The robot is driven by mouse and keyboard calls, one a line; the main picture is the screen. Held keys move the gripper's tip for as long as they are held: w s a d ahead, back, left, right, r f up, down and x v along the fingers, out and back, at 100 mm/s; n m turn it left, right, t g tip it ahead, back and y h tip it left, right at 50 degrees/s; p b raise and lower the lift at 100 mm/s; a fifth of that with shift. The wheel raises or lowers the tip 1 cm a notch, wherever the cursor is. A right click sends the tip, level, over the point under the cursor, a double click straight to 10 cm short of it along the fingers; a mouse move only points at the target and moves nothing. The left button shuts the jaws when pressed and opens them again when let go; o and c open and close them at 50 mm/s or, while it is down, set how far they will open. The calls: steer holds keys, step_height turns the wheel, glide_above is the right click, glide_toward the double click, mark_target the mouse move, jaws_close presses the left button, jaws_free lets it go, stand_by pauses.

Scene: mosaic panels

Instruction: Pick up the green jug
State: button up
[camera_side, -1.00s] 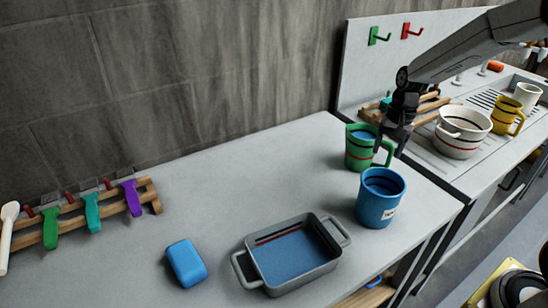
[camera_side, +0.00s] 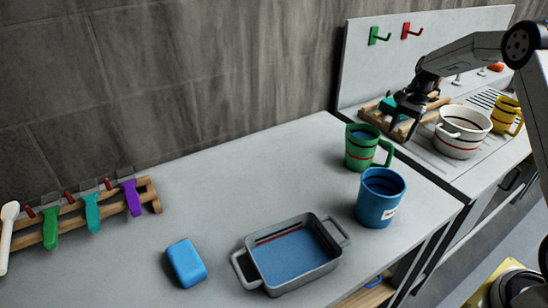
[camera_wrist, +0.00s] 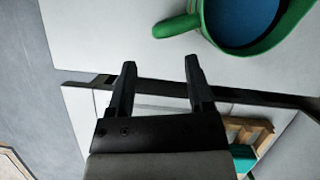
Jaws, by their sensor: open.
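The green jug (camera_side: 360,150) stands upright on the light grey worktop, close to its right end, with its handle pointing right. Its inside looks blue. In the wrist view the green jug (camera_wrist: 198,24) shows at the top right, cut off by the frame edge, with its handle pointing left. My gripper (camera_side: 400,118) is to the right of the jug, over the wooden rack area. In the wrist view my gripper (camera_wrist: 160,68) has two black fingers apart with nothing between them. The jug is beyond the fingertips and not touched.
A blue cup (camera_side: 379,205) stands just in front of the jug. A grey tray (camera_side: 290,282) and a blue block (camera_side: 186,263) lie further left. A white pot (camera_side: 462,143) and a yellow mug (camera_side: 505,120) stand on the right counter. A gap separates the two counters.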

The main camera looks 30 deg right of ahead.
mark_target(391, 151)
steer(key=shift+x, duration=1.3)
steer(key=shift+f, duration=0.1)
steer(key=shift+x, duration=2.45)
jaws_close()
steer(key=shift+w, duration=0.1)
